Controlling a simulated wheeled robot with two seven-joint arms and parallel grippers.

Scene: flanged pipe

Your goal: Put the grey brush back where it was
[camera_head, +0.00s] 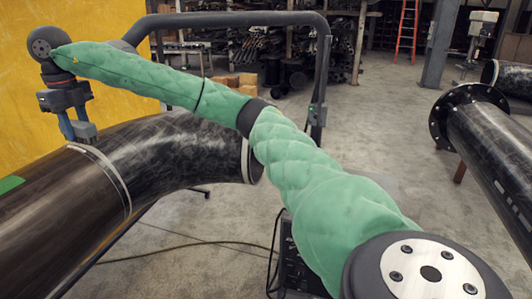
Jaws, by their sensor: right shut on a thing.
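My right gripper (77,130) is at the upper left, at the end of my green padded arm, which reaches across the view from the lower right. It points down over the large black pipe (170,145), close to the pale ring seam on it. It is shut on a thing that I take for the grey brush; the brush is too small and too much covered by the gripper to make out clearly. I cannot tell whether it touches the pipe. My left gripper is not in view.
A dark tubular frame (240,19) stands behind the pipe bend. A yellow wall (25,130) is at the left. A flanged pipe (490,135) lies at the right. A cable (190,245) crosses the floor. Open concrete floor (370,120) lies between the pipes.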

